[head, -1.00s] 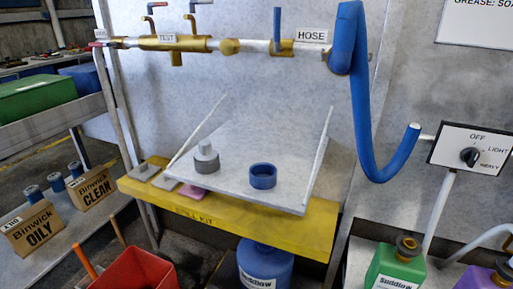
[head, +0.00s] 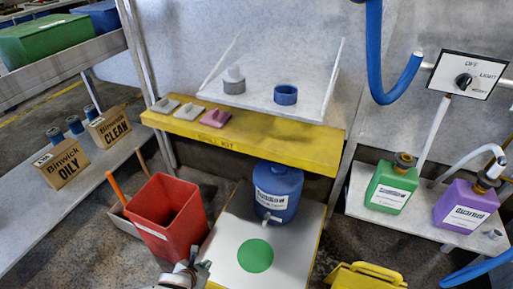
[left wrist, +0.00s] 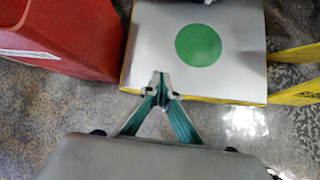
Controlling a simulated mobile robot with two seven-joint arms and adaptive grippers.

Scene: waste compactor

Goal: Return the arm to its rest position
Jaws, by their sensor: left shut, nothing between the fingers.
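My left gripper (left wrist: 159,88) points down in the left wrist view, its two green-sided fingers meeting at the tips with nothing between them. In the head view, part of my left arm and gripper (head: 190,270) shows at the bottom edge, in front of the red bin (head: 172,222). The gripper appears apart from the white platform (head: 222,262) with the green disc (head: 256,256). That platform (left wrist: 240,85) also shows just beyond the fingertips in the left wrist view. My right gripper is not in view.
A blue drum (head: 278,192) with a tap stands on the platform. A yellow shelf (head: 275,145) runs above it. Green (head: 390,188) and purple (head: 465,207) jugs stand on the right bench. A yellow object (head: 365,276) is at the bottom right. Binwick boxes (head: 62,163) stand at left.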

